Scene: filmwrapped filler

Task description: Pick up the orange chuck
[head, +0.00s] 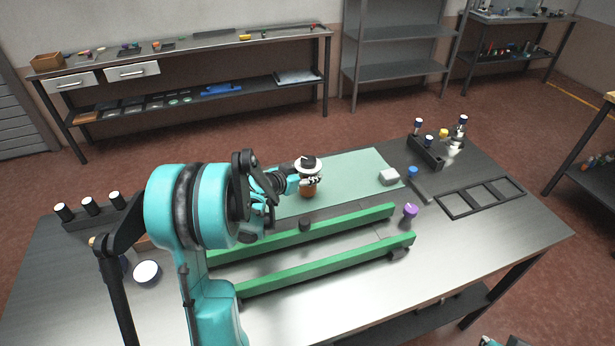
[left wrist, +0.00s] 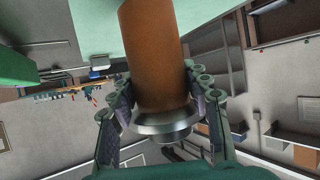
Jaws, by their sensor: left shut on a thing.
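The orange chuck (head: 309,190) is upright at the left part of the pale green mat (head: 350,170). It has an orange-brown body and a light top with a dark centre. My left gripper (head: 311,181) reaches it from the left and is shut around it. In the left wrist view the orange body (left wrist: 152,55) with its metal collar (left wrist: 165,124) sits between the two fingers of my left gripper (left wrist: 163,100). I cannot tell whether the chuck touches the mat. My right gripper is not in view.
Two green rails (head: 340,266) lie in front of the mat, with a purple-topped piece (head: 410,211) by their right ends. A dark holder (head: 425,152) with tools and an empty black frame (head: 481,197) are at right.

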